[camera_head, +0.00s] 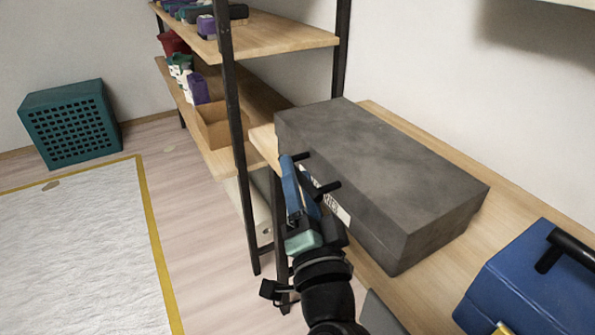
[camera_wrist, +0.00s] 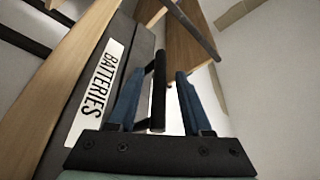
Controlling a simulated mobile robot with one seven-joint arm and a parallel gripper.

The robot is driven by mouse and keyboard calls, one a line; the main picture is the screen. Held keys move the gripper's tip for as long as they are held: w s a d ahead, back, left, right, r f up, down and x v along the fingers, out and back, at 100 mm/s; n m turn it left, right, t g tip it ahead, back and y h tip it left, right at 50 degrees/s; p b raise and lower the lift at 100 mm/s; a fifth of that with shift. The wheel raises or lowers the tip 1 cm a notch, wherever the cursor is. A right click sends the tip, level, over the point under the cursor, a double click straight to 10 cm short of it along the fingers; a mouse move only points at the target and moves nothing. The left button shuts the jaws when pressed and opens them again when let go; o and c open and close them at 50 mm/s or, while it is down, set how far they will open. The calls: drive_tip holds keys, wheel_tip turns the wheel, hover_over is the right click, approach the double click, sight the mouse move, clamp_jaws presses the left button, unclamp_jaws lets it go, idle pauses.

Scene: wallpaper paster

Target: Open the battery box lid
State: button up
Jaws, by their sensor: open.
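The battery box (camera_head: 375,175) is a dark grey closed box on the wooden bench, and its lid appears shut. Its white label (camera_wrist: 96,92) reads "BATTERIES" in the wrist view. A black bar handle (camera_wrist: 158,92) stands out from the box front; its two posts (camera_head: 328,187) show in the head view. My gripper (camera_head: 297,174) is at the box front, with blue fingers open. In the wrist view the handle bar lies between the two fingers (camera_wrist: 158,76), with a gap visible on the right finger's side. I cannot tell whether the left finger touches it.
A blue case (camera_head: 535,285) with a black handle stands on the bench (camera_head: 430,295) at right. A shelf unit (camera_head: 270,38) with a dark post (camera_head: 238,140) is close behind and left of my gripper. A teal crate (camera_head: 70,122) and pale mat (camera_head: 75,250) lie on the floor.

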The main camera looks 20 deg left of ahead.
drive_tip(key=shift+w+a+r, duration=0.1)
drive_tip(key=shift+w+a, duration=0.1)
drive_tip(key=shift+w, duration=0.15)
drive_tip(key=shift+c, duration=0.2)
clamp_jaws()
idle(1.1)
